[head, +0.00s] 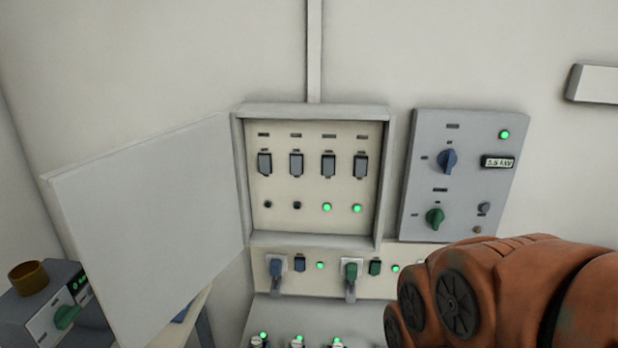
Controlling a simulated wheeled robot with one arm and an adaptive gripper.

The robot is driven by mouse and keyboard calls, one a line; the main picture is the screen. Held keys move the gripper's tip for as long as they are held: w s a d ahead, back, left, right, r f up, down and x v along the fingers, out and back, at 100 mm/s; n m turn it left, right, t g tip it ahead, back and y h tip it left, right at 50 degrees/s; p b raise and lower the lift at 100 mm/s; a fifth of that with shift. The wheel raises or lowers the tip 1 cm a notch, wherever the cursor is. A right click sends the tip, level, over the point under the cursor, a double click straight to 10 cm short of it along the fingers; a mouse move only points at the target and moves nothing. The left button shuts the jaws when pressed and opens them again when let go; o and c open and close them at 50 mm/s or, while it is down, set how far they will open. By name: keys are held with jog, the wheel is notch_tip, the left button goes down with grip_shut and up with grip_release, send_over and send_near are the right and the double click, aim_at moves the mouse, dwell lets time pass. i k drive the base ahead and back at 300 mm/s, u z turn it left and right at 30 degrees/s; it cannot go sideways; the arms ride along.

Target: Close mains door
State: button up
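The mains box (382,190) is on the wall in the middle of the head view. Its pale door (150,225) is hinged at the box's left side and stands wide open, swung out to the left. Inside the box, a cream panel (312,178) carries a row of dark switches (328,165) and a row of indicators below, the two right ones lit green. My orange arm (530,290) fills the lower right, apart from the door. My gripper is not visible in this view.
A grey control panel (462,200) with blue and green knobs is right of the box. Below the box is a strip with plugs (350,275). At lower left a grey device (40,310) bears a brown cup (30,277), near the door's lower edge.

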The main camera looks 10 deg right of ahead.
aim_at(149, 221)
jog(key=u, duration=0.3)
jog(key=k, duration=0.4)
jog(key=u, duration=2)
jog(key=i, duration=1.1)
jog(key=u, duration=0.6)
